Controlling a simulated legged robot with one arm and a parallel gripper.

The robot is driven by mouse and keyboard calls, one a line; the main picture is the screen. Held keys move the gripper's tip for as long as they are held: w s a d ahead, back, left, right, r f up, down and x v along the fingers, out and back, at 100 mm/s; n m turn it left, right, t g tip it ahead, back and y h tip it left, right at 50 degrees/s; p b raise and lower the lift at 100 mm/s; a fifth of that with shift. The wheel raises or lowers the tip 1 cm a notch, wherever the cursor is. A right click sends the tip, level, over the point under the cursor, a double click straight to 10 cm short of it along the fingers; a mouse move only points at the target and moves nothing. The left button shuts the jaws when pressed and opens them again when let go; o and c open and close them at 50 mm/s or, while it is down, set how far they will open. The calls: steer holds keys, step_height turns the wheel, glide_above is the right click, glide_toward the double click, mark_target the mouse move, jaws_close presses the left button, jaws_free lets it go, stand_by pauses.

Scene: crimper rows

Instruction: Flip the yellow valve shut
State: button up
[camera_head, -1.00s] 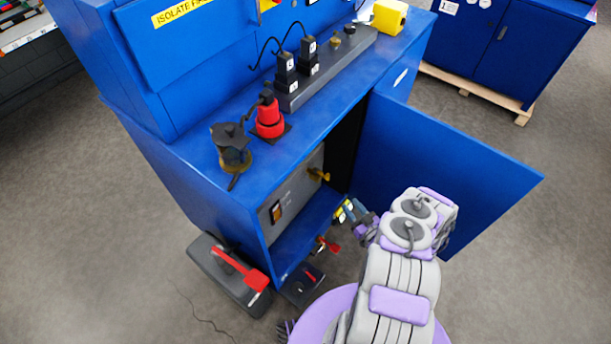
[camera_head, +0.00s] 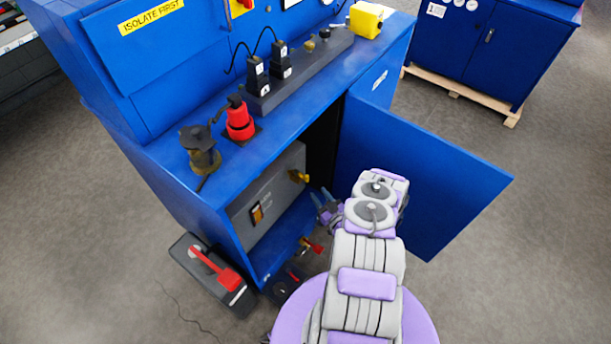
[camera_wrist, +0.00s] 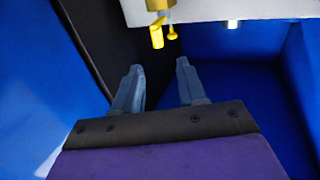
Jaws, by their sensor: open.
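The yellow valve (camera_head: 299,176) sticks out from the front of a grey box inside the open cabinet. In the wrist view the valve (camera_wrist: 157,34) is at the top, a yellow handle hanging below a brass-coloured body, with a small yellow knob (camera_wrist: 172,34) beside it. My gripper (camera_head: 325,198) is at the cabinet opening, a little right of and below the valve in the head view. In the wrist view my gripper (camera_wrist: 159,68) is open and empty. Its two fingers point toward the valve, with a visible gap between their tips and the handle.
The blue cabinet door (camera_head: 420,175) stands open right of my arm. The grey box (camera_head: 262,200) carries an orange switch. A red-handled valve (camera_head: 313,246) sits low by the cabinet. A red-levered dark box (camera_head: 210,275) is on the floor. Free floor lies at right.

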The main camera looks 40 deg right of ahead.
mark_target(308, 178)
steer(key=w, duration=0.3)
steer(key=w+b, duration=0.1)
steer(key=w, duration=0.2)
steer(key=w+b, duration=0.1)
steer(key=w, duration=0.3)
steer(key=shift+d, duration=0.3)
steer(key=shift+w+d+b, duration=0.1)
steer(key=shift+w+b, duration=0.2)
steer(key=shift+d, duration=0.2)
steer(key=shift+f, duration=0.1)
steer(key=shift+a, duration=0.1)
jaws_close()
